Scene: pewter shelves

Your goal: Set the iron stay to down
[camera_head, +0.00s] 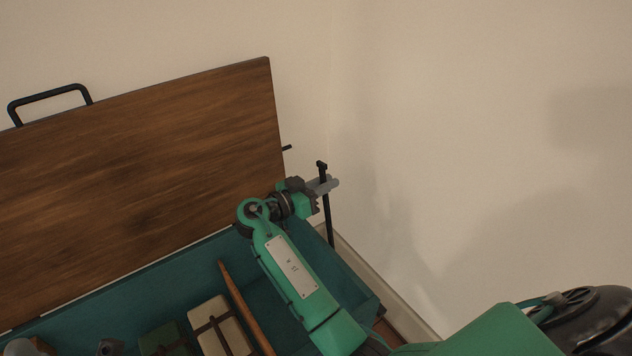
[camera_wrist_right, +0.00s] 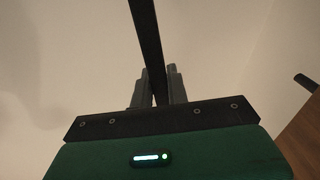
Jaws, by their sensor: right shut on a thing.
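The iron stay (camera_head: 329,222) is a thin black bar that stands nearly upright at the right end of the teal chest (camera_head: 362,290). Its top has a small black knob. My right gripper (camera_head: 328,184) is at the upper part of the stay, with its grey fingers around the bar. In the right wrist view the stay (camera_wrist_right: 147,40) runs down between the two fingers of the right gripper (camera_wrist_right: 155,88), which is shut on it. The wooden lid (camera_head: 150,180) stands raised and tilted back, and a short black peg (camera_head: 287,148) sticks out from its right edge. My left gripper is not in view.
A black handle (camera_head: 50,92) is on the lid's top edge. Inside the chest are a cream strapped block (camera_head: 218,330), a green strapped block (camera_head: 166,340) and a long wooden stick (camera_head: 245,305). A bare wall is close behind and to the right.

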